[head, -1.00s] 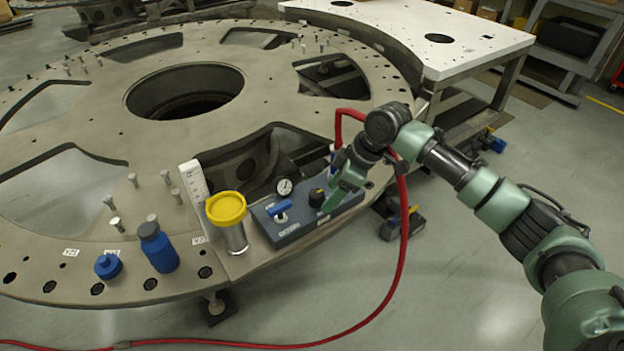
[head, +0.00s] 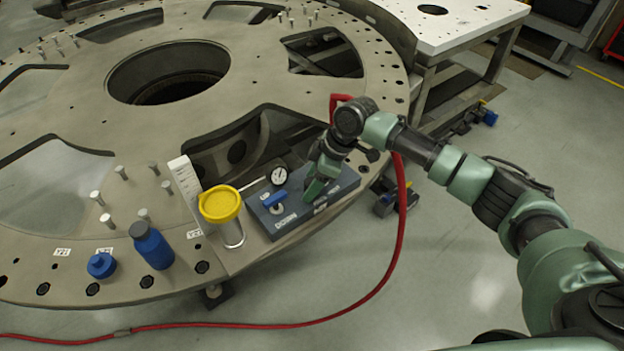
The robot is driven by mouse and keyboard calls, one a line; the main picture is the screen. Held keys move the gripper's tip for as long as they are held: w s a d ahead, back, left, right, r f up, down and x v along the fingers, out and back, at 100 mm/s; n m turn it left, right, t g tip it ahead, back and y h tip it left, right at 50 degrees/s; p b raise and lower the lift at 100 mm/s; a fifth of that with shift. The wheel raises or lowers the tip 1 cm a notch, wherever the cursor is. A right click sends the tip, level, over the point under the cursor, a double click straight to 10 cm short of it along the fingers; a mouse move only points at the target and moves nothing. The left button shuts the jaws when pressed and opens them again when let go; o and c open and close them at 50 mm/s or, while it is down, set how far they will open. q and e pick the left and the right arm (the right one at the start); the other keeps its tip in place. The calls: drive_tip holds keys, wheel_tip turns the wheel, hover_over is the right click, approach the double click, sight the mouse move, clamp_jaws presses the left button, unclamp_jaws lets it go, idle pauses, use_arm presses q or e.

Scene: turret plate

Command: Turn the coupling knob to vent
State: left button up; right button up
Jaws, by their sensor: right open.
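A dark grey control panel (head: 292,224) lies on the turret plate's near rim. It carries a blue lever handle (head: 276,200) on its left part and a white-faced pressure gauge (head: 279,175) at its back edge. My right gripper (head: 313,193), with green fingers, points down over the middle of the panel, right of the blue handle. The black knob of the panel is hidden behind the gripper, so contact with it cannot be told. The right gripper is open. My left gripper is not in view.
A yellow-topped metal cup (head: 221,205), a white scale strip (head: 186,192), a blue bottle (head: 152,246) and a blue cap (head: 102,265) stand left of the panel. A red hose (head: 401,230) hangs at the right and runs along the floor. Large openings cut the turret plate (head: 90,120).

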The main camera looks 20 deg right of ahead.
clamp_jaws()
drive_tip(key=shift+r+m+p, duration=0.25)
drive_tip(key=shift+m+p, duration=0.25)
drive_tip(key=shift+p, duration=0.45)
drive_tip(key=m+t+p, duration=0.1)
drive_tip(key=m+p, duration=0.1)
drive_tip(key=p, duration=0.1)
drive_tip(key=m+h+p, duration=0.1)
drive_tip(key=m+p, duration=0.1)
drive_tip(key=p, duration=0.1)
drive_tip(key=shift+r+m+t, duration=0.1)
drive_tip(key=shift+m+t, duration=0.2)
drive_tip(key=shift+t, duration=0.1)
drive_tip(key=shift+m+h+p, duration=0.5)
drive_tip(key=shift+m+p, duration=0.5)
drive_tip(key=shift+p, duration=0.2)
use_arm(q)
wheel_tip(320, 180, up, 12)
drive_tip(key=p, duration=0.1)
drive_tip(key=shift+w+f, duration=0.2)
use_arm(e)
drive_tip(key=shift+f+m+t, duration=0.2)
drive_tip(key=shift+m+t, duration=0.1)
drive_tip(key=shift+m, duration=0.3)
